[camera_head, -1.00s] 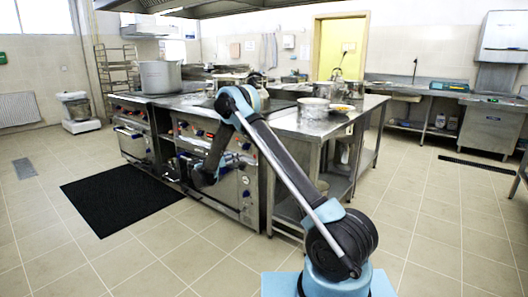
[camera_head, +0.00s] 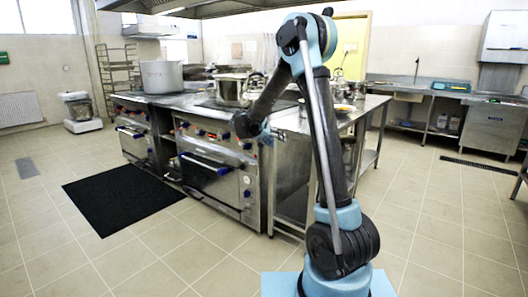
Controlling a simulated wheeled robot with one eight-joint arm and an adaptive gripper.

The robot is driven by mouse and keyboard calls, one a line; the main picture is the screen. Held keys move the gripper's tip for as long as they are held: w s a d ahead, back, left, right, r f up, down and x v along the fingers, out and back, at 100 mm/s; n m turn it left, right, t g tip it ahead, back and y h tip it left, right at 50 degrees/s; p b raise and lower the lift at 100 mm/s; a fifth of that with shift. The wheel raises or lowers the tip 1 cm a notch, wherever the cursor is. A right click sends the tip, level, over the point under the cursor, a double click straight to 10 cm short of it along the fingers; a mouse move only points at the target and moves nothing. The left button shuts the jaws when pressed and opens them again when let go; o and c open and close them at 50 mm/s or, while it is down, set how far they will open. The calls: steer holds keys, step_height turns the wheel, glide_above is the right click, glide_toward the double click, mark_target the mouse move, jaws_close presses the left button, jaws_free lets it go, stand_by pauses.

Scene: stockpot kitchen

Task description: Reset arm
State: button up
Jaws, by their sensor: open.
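My arm rises from its base at the lower right to a high elbow, then slopes down to the left to the wrist. My gripper (camera_head: 277,134) is small and partly lost against the steel counter behind it. It is open, with nothing seen in it. It hangs in front of the stove's right end, near counter-top height in the picture.
A stove with ovens (camera_head: 215,168) stands behind my arm, with a steel pot (camera_head: 231,88) on top. A large stockpot (camera_head: 161,76) stands farther left. A steel counter (camera_head: 291,176) adjoins on the right. The floor by the black mat (camera_head: 122,197) is clear.

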steer(key=s+d+r+g+y, duration=0.1)
steer(key=s+d, duration=0.4)
steer(key=s, duration=0.3)
steer(key=s+d+n+g+y, duration=0.15)
steer(key=s+d, duration=0.25)
steer(key=s, duration=0.4)
steer(key=s+d+r+g+y, duration=0.1)
steer(key=s+d, duration=0.4)
steer(key=s, duration=0.3)
steer(key=s+f+n+g+y, duration=0.1)
steer(key=s+f, duration=0.4)
steer(key=s, duration=0.8)
steer(key=s+f+y, duration=0.4)
steer(key=s+f, duration=0.2)
steer(key=s, duration=0.6)
steer(key=shift+s+a+n+g+y, duration=0.35)
steer(key=shift+f, duration=0.1)
steer(key=shift+w+f, duration=0.2)
steer(key=shift+w, duration=0.25)
